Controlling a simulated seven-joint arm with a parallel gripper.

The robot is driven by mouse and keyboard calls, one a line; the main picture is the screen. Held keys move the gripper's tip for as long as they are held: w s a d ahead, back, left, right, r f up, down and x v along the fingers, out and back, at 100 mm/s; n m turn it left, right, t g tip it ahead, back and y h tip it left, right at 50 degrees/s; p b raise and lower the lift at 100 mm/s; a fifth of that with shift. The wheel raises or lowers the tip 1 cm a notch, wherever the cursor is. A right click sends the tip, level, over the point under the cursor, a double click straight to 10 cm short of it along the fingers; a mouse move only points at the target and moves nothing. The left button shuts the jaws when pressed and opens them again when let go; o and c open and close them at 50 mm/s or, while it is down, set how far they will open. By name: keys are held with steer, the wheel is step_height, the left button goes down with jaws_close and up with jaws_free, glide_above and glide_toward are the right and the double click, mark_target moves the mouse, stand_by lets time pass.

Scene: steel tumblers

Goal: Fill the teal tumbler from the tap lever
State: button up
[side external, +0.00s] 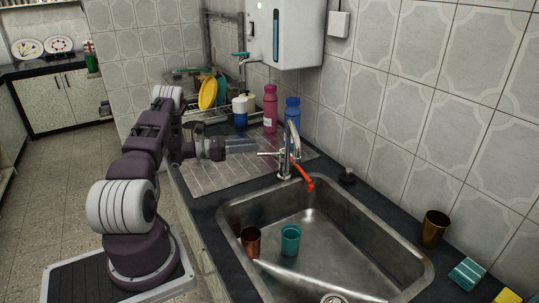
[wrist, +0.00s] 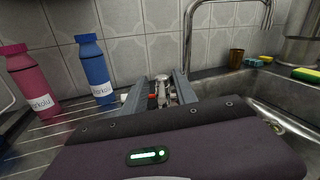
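The teal tumbler (side external: 290,240) stands in the sink basin (side external: 340,238), beside a copper tumbler (side external: 251,242). The chrome tap (side external: 291,150) rises behind the basin, with a thin lever (side external: 268,153) sticking out to its left. My gripper (side external: 255,146) is level, just left of the lever, and holds nothing. In the wrist view my gripper (wrist: 160,88) has its fingers apart, and part of the tap (wrist: 162,90) shows between them; I cannot tell whether they touch it. The teal tumbler is not visible in the wrist view.
A pink bottle (side external: 270,108) and a blue bottle (side external: 292,113) stand behind my gripper. A red-orange piece (side external: 303,176) hangs by the tap.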

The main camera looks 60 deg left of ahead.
glide_toward(280, 153)
steer(key=x, duration=0.6)
steer(key=shift+w+a+f, duration=0.15)
steer(key=shift+w, duration=0.15)
jaws_close()
stand_by(1.0)
